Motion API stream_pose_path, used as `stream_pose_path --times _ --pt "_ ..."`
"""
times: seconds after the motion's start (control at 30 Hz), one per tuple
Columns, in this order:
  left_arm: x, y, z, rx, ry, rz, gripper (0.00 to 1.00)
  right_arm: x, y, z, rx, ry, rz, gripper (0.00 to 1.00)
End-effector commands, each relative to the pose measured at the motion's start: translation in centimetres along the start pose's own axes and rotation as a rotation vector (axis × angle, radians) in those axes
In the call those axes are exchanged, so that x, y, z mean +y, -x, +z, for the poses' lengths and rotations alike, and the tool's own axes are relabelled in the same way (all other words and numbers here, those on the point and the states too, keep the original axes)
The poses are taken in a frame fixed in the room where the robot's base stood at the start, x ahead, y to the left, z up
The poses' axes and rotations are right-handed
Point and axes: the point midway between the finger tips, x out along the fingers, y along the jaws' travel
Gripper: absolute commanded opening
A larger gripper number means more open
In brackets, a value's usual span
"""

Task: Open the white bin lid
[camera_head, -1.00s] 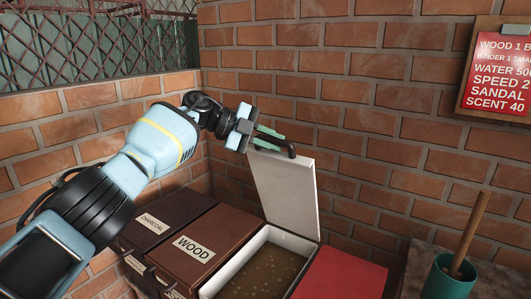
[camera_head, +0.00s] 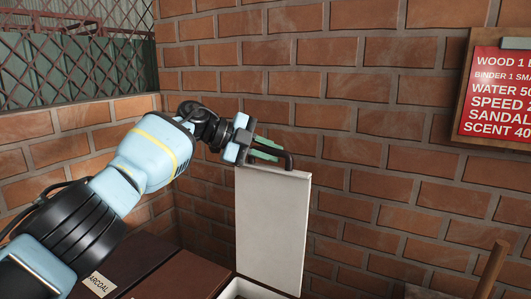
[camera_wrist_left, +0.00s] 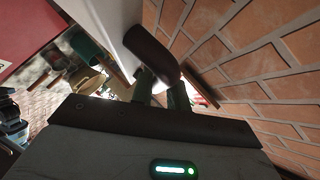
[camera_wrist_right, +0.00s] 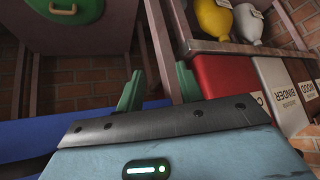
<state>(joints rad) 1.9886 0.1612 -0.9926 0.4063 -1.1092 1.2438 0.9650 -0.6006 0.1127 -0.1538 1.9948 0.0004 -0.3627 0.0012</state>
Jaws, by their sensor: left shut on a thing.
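The white bin lid (camera_head: 272,235) stands raised, close to upright, near the brick wall in the head view. Its dark handle (camera_head: 289,161) is at the top edge. My left gripper (camera_head: 267,149) is at that handle with its green fingers shut on it. In the left wrist view the dark handle (camera_wrist_left: 152,52) lies at the fingers, with the white lid (camera_wrist_left: 98,18) beyond it. The white bin (camera_head: 240,291) shows only its upper rim at the bottom edge of the head view. My right gripper (camera_wrist_right: 159,88) is open and empty in its own wrist view.
A brown bin (camera_head: 185,272) and a darker bin with a charcoal label (camera_head: 100,284) stand left of the white bin. A brick wall (camera_head: 400,130) rises behind. A red recipe board (camera_head: 497,90) hangs at right. A wooden stick (camera_head: 492,270) stands at lower right.

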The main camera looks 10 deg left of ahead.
Motion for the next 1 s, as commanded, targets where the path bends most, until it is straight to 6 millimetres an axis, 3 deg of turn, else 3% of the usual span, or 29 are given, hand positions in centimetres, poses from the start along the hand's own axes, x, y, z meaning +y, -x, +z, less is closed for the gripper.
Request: stream_pose_path --times 0.4,0.43,0.6,0.87,1.0 --pt "0.0 -0.1 0.0 -0.002 -0.001 0.0 0.0 -0.1 0.2 0.4 -0.008 -0.001 -0.001 0.36" --pt "0.0 -0.1 0.0 -0.002 -0.001 0.0 0.17 -0.1 0.2 0.4 -0.008 -0.002 -0.001 0.36" --pt "0.0 -0.1 0.0 -0.002 -0.001 0.0 0.38 -0.1 0.2 0.4 -0.008 -0.002 -0.001 0.36" --pt "0.1 0.0 0.1 -0.001 0.001 0.002 0.38 -0.1 0.1 0.2 -0.004 -0.001 -0.001 0.36" --pt "0.0 1.2 0.0 -0.004 0.0 0.001 0.38 0.0 0.2 -0.7 0.011 0.0 0.001 0.36"
